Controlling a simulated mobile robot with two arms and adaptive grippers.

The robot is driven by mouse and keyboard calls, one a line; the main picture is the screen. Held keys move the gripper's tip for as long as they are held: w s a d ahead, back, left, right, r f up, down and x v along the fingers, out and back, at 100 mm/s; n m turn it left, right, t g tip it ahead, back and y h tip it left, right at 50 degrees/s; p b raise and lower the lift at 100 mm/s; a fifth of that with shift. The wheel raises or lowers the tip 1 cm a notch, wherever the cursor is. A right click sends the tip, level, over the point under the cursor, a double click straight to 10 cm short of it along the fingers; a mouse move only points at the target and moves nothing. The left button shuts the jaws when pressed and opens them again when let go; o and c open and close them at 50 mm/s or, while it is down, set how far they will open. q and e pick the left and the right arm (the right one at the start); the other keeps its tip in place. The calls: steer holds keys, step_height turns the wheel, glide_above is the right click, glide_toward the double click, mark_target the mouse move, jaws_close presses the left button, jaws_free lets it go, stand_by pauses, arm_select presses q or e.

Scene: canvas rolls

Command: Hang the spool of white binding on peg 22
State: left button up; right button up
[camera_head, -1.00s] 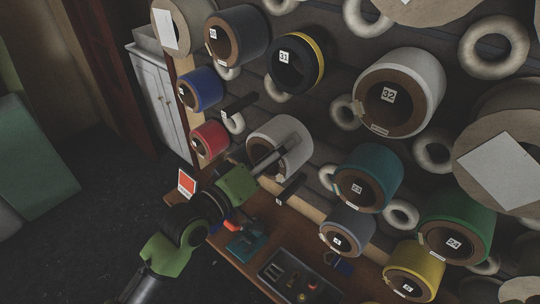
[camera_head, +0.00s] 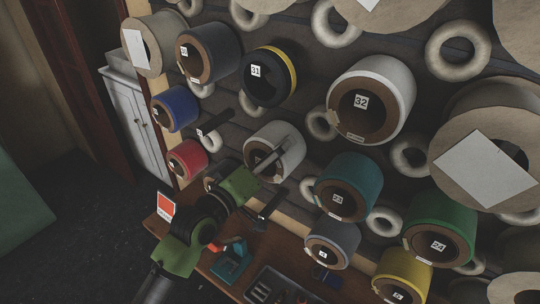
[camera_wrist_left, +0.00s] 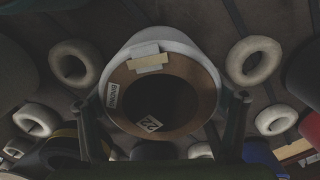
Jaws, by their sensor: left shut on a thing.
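The spool of white binding (camera_head: 283,130) is at the rack in the middle of the head view. My left gripper (camera_head: 268,163) is shut on it. In the left wrist view the spool (camera_wrist_left: 178,38) shows its brown face to me, with a "BINDING" label. One finger is on each side. The number plate of peg 22 (camera_wrist_left: 149,124) shows inside the spool's dark hole. The spool appears to be around or right in front of peg 22. How far the peg reaches into it cannot be told. My right gripper is not in view.
A teal spool (camera_head: 357,172) on peg 23 hangs to the right, with a green spool (camera_head: 447,215) on peg 24. A blue spool (camera_head: 182,107) and a bare peg (camera_head: 218,122) are to the left. Another bare peg (camera_head: 272,203) is just below. Spools 31 and 32 hang above.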

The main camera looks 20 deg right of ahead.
arm_select(q)
steer(key=shift+f, duration=0.2)
steer(key=o, duration=1.2)
steer(key=shift+o, duration=0.2)
steer(key=shift+f, duration=0.1)
steer(key=shift+s+a, duration=0.1)
steer(key=v, duration=1.2)
